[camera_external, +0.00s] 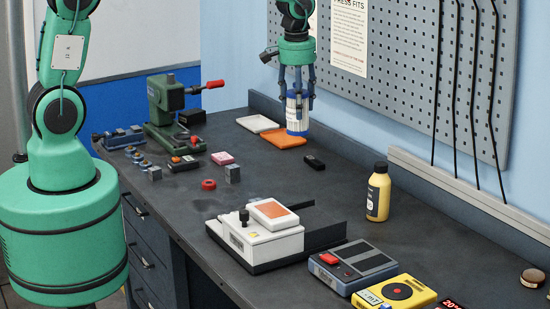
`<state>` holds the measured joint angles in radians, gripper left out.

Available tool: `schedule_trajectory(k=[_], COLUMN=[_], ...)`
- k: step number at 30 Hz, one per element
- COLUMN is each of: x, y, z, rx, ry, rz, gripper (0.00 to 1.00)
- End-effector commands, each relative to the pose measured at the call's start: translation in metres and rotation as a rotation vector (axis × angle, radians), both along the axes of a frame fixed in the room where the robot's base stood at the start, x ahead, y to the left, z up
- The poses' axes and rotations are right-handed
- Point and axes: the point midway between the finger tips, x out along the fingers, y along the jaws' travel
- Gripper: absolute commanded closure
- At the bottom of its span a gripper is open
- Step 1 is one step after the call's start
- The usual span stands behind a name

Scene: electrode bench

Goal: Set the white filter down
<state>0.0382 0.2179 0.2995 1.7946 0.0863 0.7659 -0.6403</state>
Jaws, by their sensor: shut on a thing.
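My gripper (298,103) points down at the back of the bench, its fingers closed around the white filter. The white filter (297,115) is an upright cylinder with a blue band at its bottom and some dark print on its side. Fingers cover parts of its sides and top. Its lower end overlaps the far edge of an orange cloth or pad (285,140) in the picture. I cannot tell whether the filter touches it or hangs just above.
A pale pad (257,124) lies left of the orange one. A small black block (314,162) lies in front. A green press (172,115) stands at left, a yellow bottle (378,192) at right, and a white device (255,240) nearer. A pegboard wall (400,60) rises close behind.

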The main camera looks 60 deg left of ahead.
Motion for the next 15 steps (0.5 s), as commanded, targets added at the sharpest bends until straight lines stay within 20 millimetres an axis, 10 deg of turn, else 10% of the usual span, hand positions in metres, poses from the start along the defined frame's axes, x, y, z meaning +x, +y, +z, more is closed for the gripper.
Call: schedule_trajectory(k=[8, 15], x=[-0.023, -0.022], y=[0.025, 0.023], z=[-0.001, -0.039], rx=[-0.001, -0.002], ry=[0.001, 0.006], rz=[0.031, 0.029], gripper=[0.87, 0.87])
